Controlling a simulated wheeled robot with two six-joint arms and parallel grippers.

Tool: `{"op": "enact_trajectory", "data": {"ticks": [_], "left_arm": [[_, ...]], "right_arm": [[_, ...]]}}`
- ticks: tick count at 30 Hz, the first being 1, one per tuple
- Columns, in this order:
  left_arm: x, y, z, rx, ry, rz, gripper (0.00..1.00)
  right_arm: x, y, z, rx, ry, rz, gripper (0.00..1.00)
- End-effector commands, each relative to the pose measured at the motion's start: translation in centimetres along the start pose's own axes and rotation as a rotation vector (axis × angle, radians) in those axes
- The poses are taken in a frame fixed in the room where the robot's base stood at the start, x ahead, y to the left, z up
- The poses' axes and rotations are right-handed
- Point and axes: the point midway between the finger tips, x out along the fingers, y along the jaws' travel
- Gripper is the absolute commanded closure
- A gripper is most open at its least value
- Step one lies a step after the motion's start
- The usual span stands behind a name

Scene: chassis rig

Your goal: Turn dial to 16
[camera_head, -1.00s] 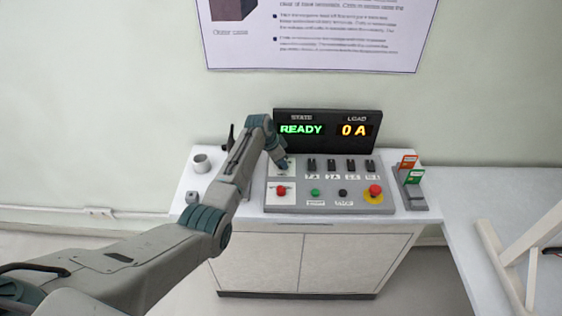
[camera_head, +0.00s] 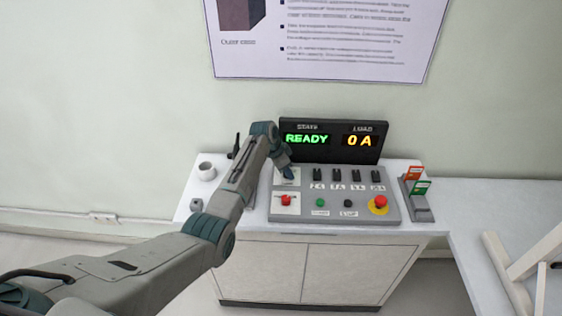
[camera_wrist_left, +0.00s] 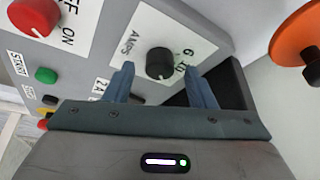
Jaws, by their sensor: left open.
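The black dial (camera_wrist_left: 160,62) sits on a white plate marked AMPS, with 6 and 10 readable beside it. In the left wrist view my left gripper (camera_wrist_left: 160,80) is open, with one blue finger on each side of the dial. I cannot tell whether the fingers touch it. In the head view the left gripper (camera_head: 286,172) is over the upper left of the grey control panel (camera_head: 330,213) and hides the dial. The display (camera_head: 332,140) reads READY and 0 A. My right gripper is not in view.
The panel carries a red switch (camera_head: 286,200), a green button (camera_head: 320,203), a black button (camera_head: 347,203), a red stop button on yellow (camera_head: 380,202) and several black switches. An orange disc (camera_wrist_left: 300,35) shows at right in the wrist view.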

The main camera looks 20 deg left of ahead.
Motion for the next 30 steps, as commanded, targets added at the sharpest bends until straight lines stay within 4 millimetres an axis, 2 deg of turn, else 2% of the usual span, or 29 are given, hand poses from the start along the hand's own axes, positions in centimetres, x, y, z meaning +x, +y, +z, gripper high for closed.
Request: {"op": "enact_trajectory", "data": {"ticks": [16,21,30], "left_arm": [[-8.9,-0.1,0.1,0.000,0.000,-0.003,0.50],[-10.0,0.0,0.1,0.001,-0.001,-0.001,0.50],[-10.1,0.0,0.1,0.000,-0.001,-0.001,0.50]], "right_arm": [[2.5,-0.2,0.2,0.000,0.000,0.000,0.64],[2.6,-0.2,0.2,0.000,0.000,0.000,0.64],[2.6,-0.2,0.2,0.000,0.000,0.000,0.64]]}}
